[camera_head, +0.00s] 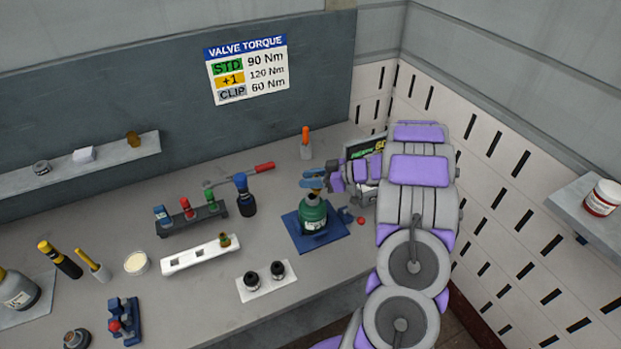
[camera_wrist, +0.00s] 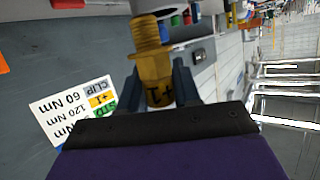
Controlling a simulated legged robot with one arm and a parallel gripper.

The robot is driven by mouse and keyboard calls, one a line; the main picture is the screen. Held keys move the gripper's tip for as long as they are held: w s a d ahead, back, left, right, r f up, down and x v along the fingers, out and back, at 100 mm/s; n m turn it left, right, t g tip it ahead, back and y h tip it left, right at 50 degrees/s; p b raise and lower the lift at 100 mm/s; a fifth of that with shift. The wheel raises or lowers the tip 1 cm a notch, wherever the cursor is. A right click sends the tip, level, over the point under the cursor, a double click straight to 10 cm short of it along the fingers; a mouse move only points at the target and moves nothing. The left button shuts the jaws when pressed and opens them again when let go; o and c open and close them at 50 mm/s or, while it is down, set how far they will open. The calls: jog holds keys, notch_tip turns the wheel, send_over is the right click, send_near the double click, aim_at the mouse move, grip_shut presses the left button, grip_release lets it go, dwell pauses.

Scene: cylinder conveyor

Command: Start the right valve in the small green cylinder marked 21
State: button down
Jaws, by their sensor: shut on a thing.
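The small green cylinder (camera_head: 313,216) stands upright on a blue base (camera_head: 336,235) on the bench; its number is too small to read. My gripper (camera_head: 313,180) is right above its neck, with blue fingers. In the wrist view my gripper (camera_wrist: 157,72) is shut on a brass valve (camera_wrist: 151,42), with a mark like "+1" on its body and a threaded end sticking out past the fingers. In the head view a bit of brass shows between the fingers and the cylinder top. I cannot tell whether the thread touches the neck.
A white slotted tray (camera_head: 190,259) holds one other valve (camera_head: 225,240). A rack of coloured tools (camera_head: 188,218), a dark blue bottle (camera_head: 243,200) and a red-handled wrench (camera_head: 247,174) lie left. A small red ball (camera_head: 361,221) is near the blue base. A torque sign (camera_head: 247,69) hangs behind.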

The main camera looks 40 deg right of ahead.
jog(key=shift+s+a+r+p, duration=0.15)
jog(key=shift+a+p, duration=0.25)
jog(key=shift+a, duration=0.3)
jog(key=shift+w+a+r+p, duration=0.1)
jog(key=shift+a+p, duration=0.3)
jog(key=shift+a, duration=0.25)
jog(key=shift+d+p, duration=0.55)
jog(key=shift+p, duration=0.15)
dwell(0.8)
jog(key=shift+d, duration=0.15)
jog(key=shift+d+f, duration=0.25)
jog(key=shift+d, duration=0.1)
jog(key=shift+a, duration=0.1)
